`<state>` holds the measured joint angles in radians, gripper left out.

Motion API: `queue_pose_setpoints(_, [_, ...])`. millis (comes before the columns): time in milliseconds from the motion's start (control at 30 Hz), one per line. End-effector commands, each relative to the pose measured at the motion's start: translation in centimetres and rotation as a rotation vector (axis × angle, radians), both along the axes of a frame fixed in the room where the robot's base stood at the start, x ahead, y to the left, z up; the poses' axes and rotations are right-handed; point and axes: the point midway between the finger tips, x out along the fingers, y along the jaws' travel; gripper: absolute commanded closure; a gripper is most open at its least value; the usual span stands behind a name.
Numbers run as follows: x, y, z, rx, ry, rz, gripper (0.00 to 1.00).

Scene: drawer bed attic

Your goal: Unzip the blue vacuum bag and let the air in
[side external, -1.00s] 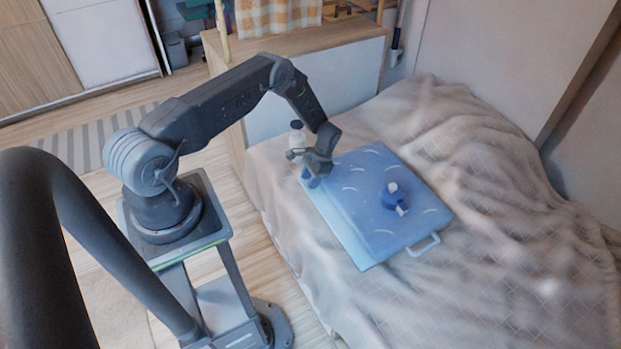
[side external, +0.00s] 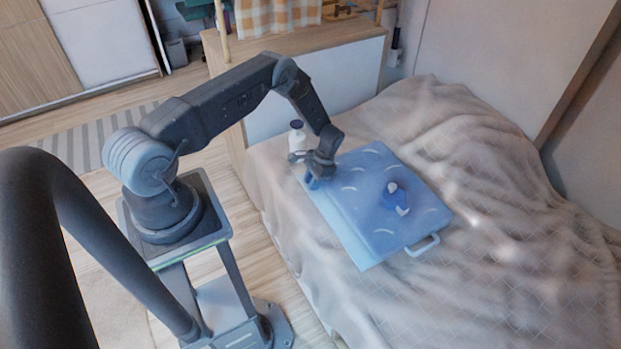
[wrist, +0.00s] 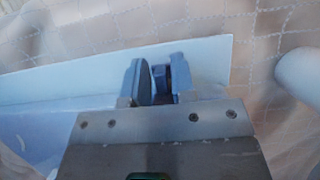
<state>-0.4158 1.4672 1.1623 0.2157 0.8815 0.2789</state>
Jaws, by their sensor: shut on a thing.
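The blue vacuum bag (side external: 375,215) lies flat and padded on the bed, with a paler flat strip (side external: 345,235) along its near-left edge and a light handle (side external: 423,245) at its right corner. A dark blue piece (side external: 395,192) with a white part sits on top. My gripper (side external: 314,179) is at the strip's upper-left end. In the wrist view, the pale strip (wrist: 60,88) runs behind the fingers, and my gripper (wrist: 160,82) is shut on a small blue piece, apparently the zip slider (wrist: 159,80). The fingers hide much of it.
A white bottle with a dark cap (side external: 297,139) stands close beside my gripper at the bed's edge. The rumpled beige blanket (side external: 490,200) rises behind the bag. A wooden-topped cabinet (side external: 300,42) stands at the bed's far end.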

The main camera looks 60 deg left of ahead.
Motion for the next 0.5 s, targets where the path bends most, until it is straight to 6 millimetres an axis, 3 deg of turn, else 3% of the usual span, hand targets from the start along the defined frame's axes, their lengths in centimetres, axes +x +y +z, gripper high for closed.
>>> queue_pose_setpoints(167, [-0.1, -4.2, 0.1, -0.001, 0.0, -0.007, 1.0])
queue_pose_setpoints(500, [-0.5, -15.4, 0.1, 0.001, -0.001, -0.008, 1.0])
